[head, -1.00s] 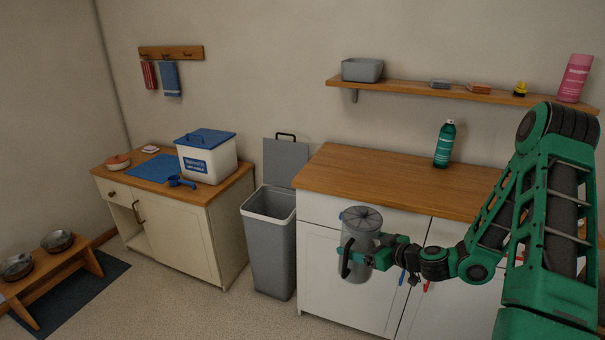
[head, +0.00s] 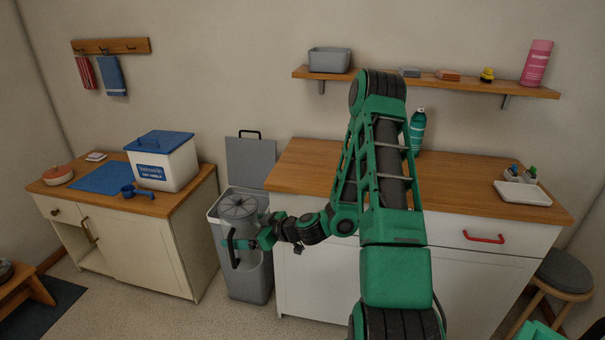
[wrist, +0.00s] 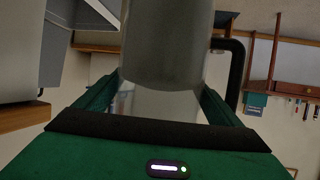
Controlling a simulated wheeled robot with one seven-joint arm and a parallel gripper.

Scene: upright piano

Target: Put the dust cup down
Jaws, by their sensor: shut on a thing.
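The dust cup (head: 240,222) is a clear grey cylinder with a ribbed round top and a dark handle on its side. It is upright in the air in front of the grey bin, in the head view. My gripper (head: 262,238) is shut on it from the right side. In the wrist view the cup (wrist: 168,50) fills the middle between my two green fingers, with its dark handle at the right. The cup hides part of the bin behind it.
The grey bin (head: 262,278) stands open, its lid (head: 252,160) raised. To its left is a cabinet (head: 140,235) with a white box (head: 165,165), blue mat (head: 103,178) and blue scoop (head: 135,191). The wooden counter (head: 305,165) at right has bare space; a green spray can (head: 417,130) stands there.

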